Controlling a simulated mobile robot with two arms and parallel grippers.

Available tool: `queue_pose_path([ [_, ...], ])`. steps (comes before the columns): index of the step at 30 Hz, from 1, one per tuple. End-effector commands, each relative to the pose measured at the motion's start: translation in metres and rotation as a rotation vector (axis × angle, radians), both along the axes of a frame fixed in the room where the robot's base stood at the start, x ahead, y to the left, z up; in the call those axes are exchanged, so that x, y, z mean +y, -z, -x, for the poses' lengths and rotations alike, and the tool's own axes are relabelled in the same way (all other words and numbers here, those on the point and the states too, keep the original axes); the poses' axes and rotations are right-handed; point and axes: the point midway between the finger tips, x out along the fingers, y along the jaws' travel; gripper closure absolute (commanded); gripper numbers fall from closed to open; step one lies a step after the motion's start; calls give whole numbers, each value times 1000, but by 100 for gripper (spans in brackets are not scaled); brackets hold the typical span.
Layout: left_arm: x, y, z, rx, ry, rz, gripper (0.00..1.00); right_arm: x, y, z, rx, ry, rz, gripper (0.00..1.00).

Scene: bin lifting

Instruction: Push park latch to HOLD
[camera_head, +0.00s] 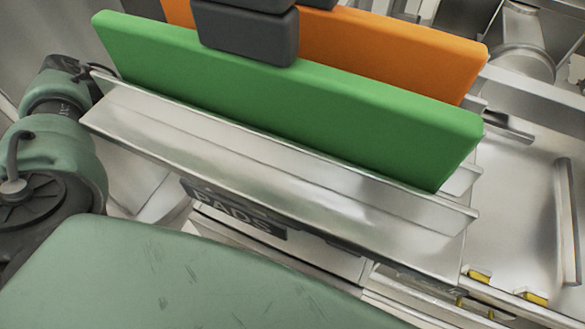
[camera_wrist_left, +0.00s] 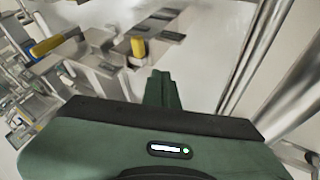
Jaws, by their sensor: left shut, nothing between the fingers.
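In the left wrist view my left gripper (camera_wrist_left: 161,76) is shut and empty, its green fingers pressed together and pointing away from the camera. Beyond its fingertips is a metal bracket (camera_wrist_left: 108,62) with dark plates and an upright yellow piece (camera_wrist_left: 138,47). The yellow piece may be the park latch, but no HOLD lettering is readable. The fingers look close to the bracket, and I cannot tell whether they touch it. In the head view my left arm is at the left edge, with its gripper hidden. My right gripper is in neither view.
A green pad (camera_head: 290,95) and an orange pad (camera_head: 390,55) stand upright behind a metal trough (camera_head: 270,180) with a dark PADS label (camera_head: 235,212). Small yellow parts (camera_head: 533,297) sit at the lower right. Metal posts (camera_wrist_left: 262,60) rise right of my left gripper.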

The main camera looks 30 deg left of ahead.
Motion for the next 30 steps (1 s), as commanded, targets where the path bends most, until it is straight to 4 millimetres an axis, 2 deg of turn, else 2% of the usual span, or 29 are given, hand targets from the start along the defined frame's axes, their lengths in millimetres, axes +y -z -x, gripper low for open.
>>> queue_pose_path([
  [3, -13, 25, -10, 1, 3, 1, 100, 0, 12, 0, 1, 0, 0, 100],
  [13, -46, 84, -39, 0, 3, 1, 100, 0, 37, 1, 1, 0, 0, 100],
  [24, -81, 149, -72, 0, 1, 1, 100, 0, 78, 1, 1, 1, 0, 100],
  [25, -84, 151, -74, -2, 2, 1, 100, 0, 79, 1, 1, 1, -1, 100],
  [26, -91, 141, -73, -1, 3, 3, 100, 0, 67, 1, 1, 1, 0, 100],
  [27, -97, 139, -73, -1, 2, 2, 100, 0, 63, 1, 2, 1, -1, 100],
  [30, -109, 140, -74, -1, 2, 1, 100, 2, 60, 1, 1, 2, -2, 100],
])
